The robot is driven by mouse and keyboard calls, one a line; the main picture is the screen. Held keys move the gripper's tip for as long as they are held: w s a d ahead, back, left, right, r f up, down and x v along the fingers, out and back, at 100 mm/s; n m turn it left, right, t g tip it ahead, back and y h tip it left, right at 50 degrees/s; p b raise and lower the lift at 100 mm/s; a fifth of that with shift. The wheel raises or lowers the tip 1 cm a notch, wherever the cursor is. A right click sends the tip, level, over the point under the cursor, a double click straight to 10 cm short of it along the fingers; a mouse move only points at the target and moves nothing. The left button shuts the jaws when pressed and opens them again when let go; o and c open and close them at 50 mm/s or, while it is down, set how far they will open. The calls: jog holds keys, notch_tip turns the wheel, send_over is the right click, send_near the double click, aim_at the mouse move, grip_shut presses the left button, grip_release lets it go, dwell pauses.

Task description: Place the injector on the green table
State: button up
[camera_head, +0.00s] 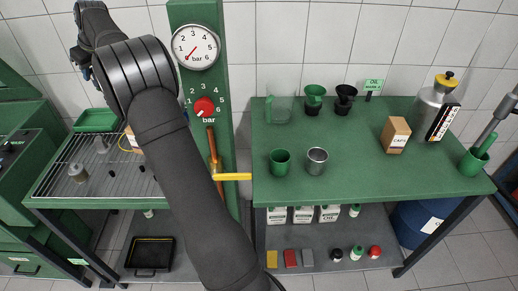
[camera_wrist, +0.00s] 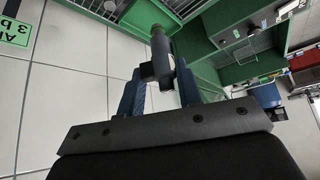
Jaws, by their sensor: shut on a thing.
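In the wrist view, my gripper (camera_wrist: 158,82) is shut on a dark grey part with a cylindrical upper end, which I take to be the injector (camera_wrist: 158,58). The part stands up between the two blue-grey fingers. In the head view, my gripper end is raised at the upper left, mostly hidden behind my arm, and the injector cannot be made out there. The green table (camera_head: 400,175) fills the right half of the head view, well to the right of my gripper.
A green gauge post (camera_head: 208,75) and yellow bar (camera_head: 232,177) stand between table and wire rack (camera_head: 75,150).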

jog(key=s+d+r+m+t+h, duration=0.25)
jog(key=d+r+m, duration=0.35)
jog(key=d+r, duration=1.55)
jog(key=w+d+r+m+h, duration=0.15)
jog(key=d+r, duration=0.25)
jog(key=d, duration=0.5)
jog(key=w+d+r+m, duration=0.1)
jog(key=w+d+r, duration=0.1)
jog(key=d+r, duration=0.45)
jog(key=d+f+m, duration=0.1)
jog(key=d+f, duration=0.7)
jog(key=d, duration=0.4)
jog(key=s+d+f+m+h, duration=0.1)
jog(key=d+f, duration=0.7)
jog(key=d, duration=0.3)
jog(key=d+f+m, duration=0.1)
jog(key=d+f, duration=0.7)
jog(key=d, duration=0.4)
jog(key=s+d+f+h, duration=0.1)
jog(key=s+d+f, duration=0.9)
jog(key=s+d, duration=0.25)
jog(key=s+d+f, duration=1)
jog(key=s+d, duration=0.2)
jog(key=s, duration=0.2)
send_over(381, 167)
notch_tip(381, 167, down, 7)
jog(key=shift+m+t, duration=0.35)
jog(key=shift+f, duration=2.15)
